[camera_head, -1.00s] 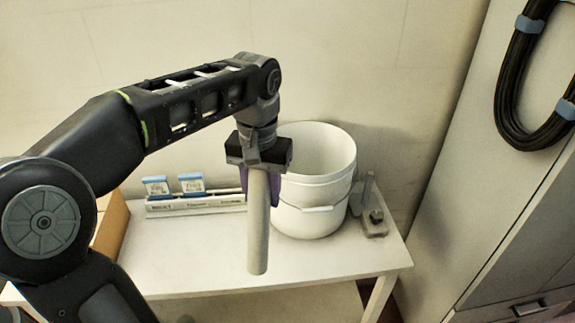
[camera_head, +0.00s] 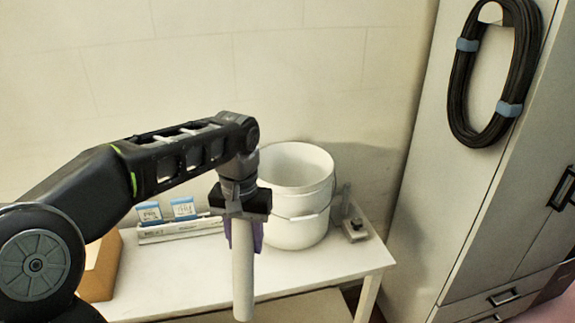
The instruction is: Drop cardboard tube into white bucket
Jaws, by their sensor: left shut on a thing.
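The cardboard tube (camera_head: 243,275) is a pale, whitish cylinder that hangs upright. My left gripper (camera_head: 243,222) is shut on its upper part and points down. Purple finger pads show beside the tube. The white bucket (camera_head: 308,190) stands open-topped on the white table, behind and to the right of the gripper. The tube shows in front of the bucket's left side and is outside it. The bucket's inside floor is hidden. My right gripper is not in view.
A small grey device (camera_head: 354,229) stands right of the bucket on the white table (camera_head: 340,258). A white rack with blue-topped boxes (camera_head: 183,208) and a cardboard box (camera_head: 102,268) are at left. A cabinet with a black cable coil (camera_head: 455,95) stands at right.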

